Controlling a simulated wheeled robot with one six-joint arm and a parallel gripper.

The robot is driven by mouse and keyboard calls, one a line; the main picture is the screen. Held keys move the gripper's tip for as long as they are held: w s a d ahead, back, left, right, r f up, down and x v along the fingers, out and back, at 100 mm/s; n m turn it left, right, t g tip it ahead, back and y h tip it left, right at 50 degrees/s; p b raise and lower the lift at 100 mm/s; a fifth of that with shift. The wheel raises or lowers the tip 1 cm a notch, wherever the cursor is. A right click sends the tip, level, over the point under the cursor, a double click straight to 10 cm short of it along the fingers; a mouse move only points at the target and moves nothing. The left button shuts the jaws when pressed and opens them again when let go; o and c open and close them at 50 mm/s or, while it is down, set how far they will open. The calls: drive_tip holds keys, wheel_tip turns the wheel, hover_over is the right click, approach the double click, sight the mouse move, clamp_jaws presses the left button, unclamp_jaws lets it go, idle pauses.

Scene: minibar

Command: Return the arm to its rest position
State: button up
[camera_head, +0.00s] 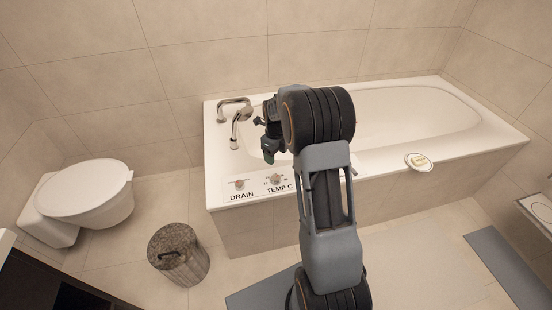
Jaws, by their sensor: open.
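My arm rises from the lower middle of the picture and bends left at its top. My gripper (270,137) is at the left end of the arm, over the near left part of the white bathtub (375,160). It is open, and I see nothing between its fingers. The fingers are small and dark, and partly merge with the wrist behind them. The metal faucet (238,120) stands just left of the gripper, with a visible gap between them.
Knobs marked DRAIN (239,184) and TEMP C (276,179) sit on the tub's near left corner. A dish (418,161) lies on the rim at right. A toilet (90,193) and a lidded bin (179,256) stand left. Grey mats (506,262) lie on the floor.

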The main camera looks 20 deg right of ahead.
drive_tip(key=shift+r, duration=0.2)
idle(0.5)
drive_tip(key=s+a+r+n+t+p, duration=0.1)
drive_tip(key=s+a+r+n+p, duration=0.2)
drive_tip(key=s+r+n+p, duration=0.2)
drive_tip(key=s+a+r+n+t+p, duration=0.1)
drive_tip(key=s+a+r+n+p, duration=0.3)
drive_tip(key=s+r+n, duration=0.6)
drive_tip(key=s+a+r+n+t+p, duration=0.1)
drive_tip(key=s+a+r+n+p, duration=0.3)
drive_tip(key=r+n, duration=1)
drive_tip(key=s+n+p, duration=0.1)
drive_tip(key=s+p, duration=0.2)
drive_tip(key=shift+s+r+n+t, duration=0.15)
drive_tip(key=shift+r+n+t, duration=0.15)
drive_tip(key=shift+n, duration=0.1)
drive_tip(key=shift+f, duration=0.1)
drive_tip(key=shift+c, duration=0.3)
